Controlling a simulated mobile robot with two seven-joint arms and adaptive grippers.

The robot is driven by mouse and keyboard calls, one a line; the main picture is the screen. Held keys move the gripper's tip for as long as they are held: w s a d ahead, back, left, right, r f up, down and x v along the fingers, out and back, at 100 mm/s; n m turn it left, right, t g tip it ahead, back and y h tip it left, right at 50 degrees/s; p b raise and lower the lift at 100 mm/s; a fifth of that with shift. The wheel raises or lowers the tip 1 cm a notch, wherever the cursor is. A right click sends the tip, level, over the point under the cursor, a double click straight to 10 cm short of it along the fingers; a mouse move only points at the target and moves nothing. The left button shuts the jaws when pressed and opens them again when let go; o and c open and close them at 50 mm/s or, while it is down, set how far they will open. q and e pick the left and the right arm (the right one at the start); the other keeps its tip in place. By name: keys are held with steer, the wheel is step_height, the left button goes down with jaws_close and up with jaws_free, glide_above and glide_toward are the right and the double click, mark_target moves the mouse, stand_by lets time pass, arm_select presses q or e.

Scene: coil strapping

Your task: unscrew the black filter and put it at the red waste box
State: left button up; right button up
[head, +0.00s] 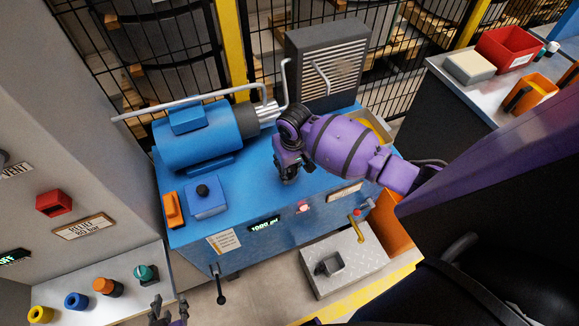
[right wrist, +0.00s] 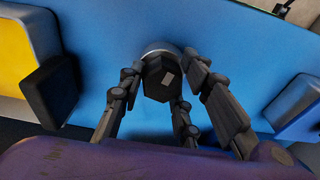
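The black filter (right wrist: 165,79) has a hexagonal end and a pale ring behind it, and shows against the blue unit in the right wrist view. My right gripper (right wrist: 163,68) has its fingers on both sides of it; I cannot tell whether they press on it. In the head view the right gripper (head: 289,176) points down over the blue unit's top (head: 250,185) and hides the filter. The red waste box (head: 508,50) stands on the bench at the upper right. My left gripper (head: 168,308) is at the bottom edge, partly cut off, its fingers apart and empty.
A blue motor (head: 200,135) and a grey finned block (head: 327,70) stand behind the right gripper. A blue box with a black knob (head: 206,198) is to its left. An orange bin (head: 530,93) and a beige-topped box (head: 469,67) stand near the red box.

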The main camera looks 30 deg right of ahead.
jaws_close()
steer(key=shift+w+g, duration=0.2)
steer(key=shift+g, duration=0.5)
steer(key=shift+n, duration=1)
arm_select(q)
steer(key=shift+a+f, duration=0.1)
steer(key=shift+f, duration=0.1)
arm_select(e)
steer(key=n, duration=0.6)
arm_select(q)
steer(key=shift+s+f, duration=0.3)
steer(key=shift+s, duration=0.25)
